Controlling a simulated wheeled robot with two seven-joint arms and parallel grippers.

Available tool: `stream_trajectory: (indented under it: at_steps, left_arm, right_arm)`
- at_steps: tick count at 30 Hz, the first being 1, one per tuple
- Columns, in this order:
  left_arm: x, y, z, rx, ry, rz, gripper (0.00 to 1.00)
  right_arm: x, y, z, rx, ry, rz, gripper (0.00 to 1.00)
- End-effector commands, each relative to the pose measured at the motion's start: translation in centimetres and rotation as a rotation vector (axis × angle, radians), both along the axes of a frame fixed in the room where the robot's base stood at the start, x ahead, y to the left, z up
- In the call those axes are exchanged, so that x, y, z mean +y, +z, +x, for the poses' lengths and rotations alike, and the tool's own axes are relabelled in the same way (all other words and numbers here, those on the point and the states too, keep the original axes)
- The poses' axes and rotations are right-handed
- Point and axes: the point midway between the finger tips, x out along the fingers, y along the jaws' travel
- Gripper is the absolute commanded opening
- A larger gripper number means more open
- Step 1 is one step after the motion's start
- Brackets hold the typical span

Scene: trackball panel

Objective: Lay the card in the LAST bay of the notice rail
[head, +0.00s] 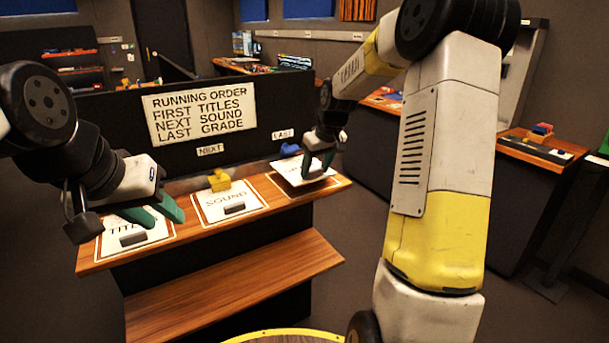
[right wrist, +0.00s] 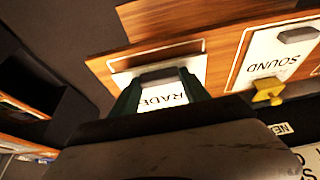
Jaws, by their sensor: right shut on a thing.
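The white GRADE card (head: 291,166) is held by its dark grip block in my right gripper (head: 316,165). It appears tilted and just above the framed last bay (head: 338,183), at the right end of the wooden notice rail (head: 252,221), under the LAST label (head: 283,134). In the right wrist view the green fingers of my right gripper (right wrist: 160,88) are on either side of the grip block, and the card (right wrist: 190,75) covers much of the bay. My left gripper (head: 162,215) is open and empty, over or near the TITLES card (head: 113,241) in the left bay.
The SOUND card (head: 240,196) lies in the middle bay under the NEXT label (head: 210,150). A yellow piece (head: 219,180) and a blue piece (head: 289,149) stand behind the bays. The running order sign (head: 197,108) is on the dark panel. A lower wooden shelf (head: 230,285) juts out in front.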

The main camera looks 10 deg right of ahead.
Motion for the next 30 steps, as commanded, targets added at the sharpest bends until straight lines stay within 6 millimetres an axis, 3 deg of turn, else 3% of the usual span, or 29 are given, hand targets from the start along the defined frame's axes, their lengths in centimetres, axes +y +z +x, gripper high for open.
stream_trajectory:
  at_steps: [3,9,20,21,24,30]
  left_arm:
    - [0.0,0.0,0.0,0.000,0.000,0.000,0.36]
    - [0.0,0.0,0.0,0.000,0.000,0.000,0.36]
    - [0.0,0.0,0.0,0.000,0.000,0.000,0.36]
    - [0.0,0.0,0.0,0.000,0.000,0.000,0.36]
    - [0.0,0.0,0.0,0.000,0.000,0.000,0.36]
    - [0.0,0.0,0.0,0.000,0.000,0.000,0.36]
  right_arm:
    - [-0.3,-0.5,0.8,0.001,-0.001,0.001,0.13]
    - [-0.2,-3.4,0.7,0.002,-0.001,0.001,0.13]
    - [-0.2,-3.9,0.7,0.000,-0.001,0.000,0.13]
    - [-0.2,-3.9,0.7,0.000,-0.001,0.000,0.60]
    - [-0.2,-3.9,0.7,0.000,-0.001,0.000,0.76]
    - [-0.2,-3.8,0.7,0.000,-0.001,0.000,0.76]
